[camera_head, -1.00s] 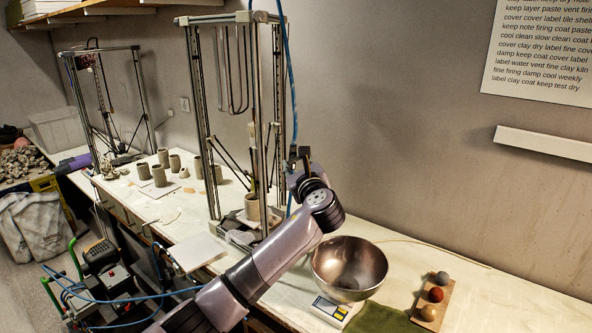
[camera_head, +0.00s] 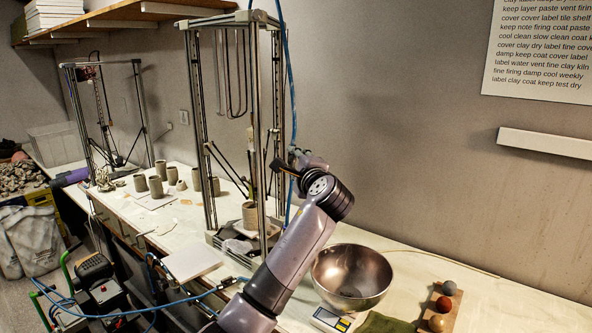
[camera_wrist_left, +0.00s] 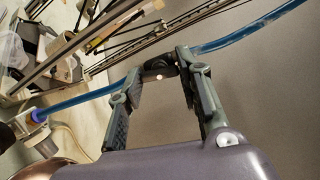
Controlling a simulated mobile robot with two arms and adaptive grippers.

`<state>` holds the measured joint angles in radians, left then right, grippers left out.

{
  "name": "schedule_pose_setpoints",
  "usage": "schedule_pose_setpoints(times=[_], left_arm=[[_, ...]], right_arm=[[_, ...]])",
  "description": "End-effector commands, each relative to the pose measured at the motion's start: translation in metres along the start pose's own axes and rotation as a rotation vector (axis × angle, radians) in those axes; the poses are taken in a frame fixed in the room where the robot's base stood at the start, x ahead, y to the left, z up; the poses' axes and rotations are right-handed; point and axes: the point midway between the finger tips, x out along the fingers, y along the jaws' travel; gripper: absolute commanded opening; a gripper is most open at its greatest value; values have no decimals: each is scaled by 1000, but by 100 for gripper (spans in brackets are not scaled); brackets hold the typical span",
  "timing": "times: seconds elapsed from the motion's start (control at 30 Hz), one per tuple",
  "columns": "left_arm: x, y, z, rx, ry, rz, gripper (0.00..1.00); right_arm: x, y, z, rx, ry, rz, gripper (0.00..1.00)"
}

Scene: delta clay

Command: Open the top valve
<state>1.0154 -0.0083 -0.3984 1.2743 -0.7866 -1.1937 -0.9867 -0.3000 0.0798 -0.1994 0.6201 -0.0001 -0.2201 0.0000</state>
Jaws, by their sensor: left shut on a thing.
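A blue hose (camera_head: 292,90) runs down the front right side of the tall printer frame. It also crosses the left wrist view (camera_wrist_left: 235,42). A small dark valve (camera_wrist_left: 160,70) sits in line with this hose, between the fingertips of my left gripper (camera_wrist_left: 165,68), which is shut on it. In the head view, my left gripper (camera_head: 287,166) is at the hose beside the frame, and the valve is too small and covered to make out. My right gripper is not in view.
The tall printer frame (camera_head: 197,100) stands close to my left gripper. A board (camera_head: 440,300) with three balls lies at right. Several clay cups (camera_head: 157,186) stand at left.

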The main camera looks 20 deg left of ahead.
Motion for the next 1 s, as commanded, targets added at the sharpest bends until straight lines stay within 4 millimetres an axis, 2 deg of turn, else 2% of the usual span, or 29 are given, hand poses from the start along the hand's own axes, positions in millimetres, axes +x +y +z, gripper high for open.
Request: schedule_pose_setpoints(times=[0.4,0.93,0.97,1.0], left_arm=[[0,2,-1,-179,1,16,5],[0,2,-1,-201,0,18,5],[0,2,-1,-200,0,18,33],[0,2,-1,-200,0,19,36]], right_arm=[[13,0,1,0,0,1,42],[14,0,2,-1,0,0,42],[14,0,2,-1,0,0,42],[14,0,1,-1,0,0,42]])
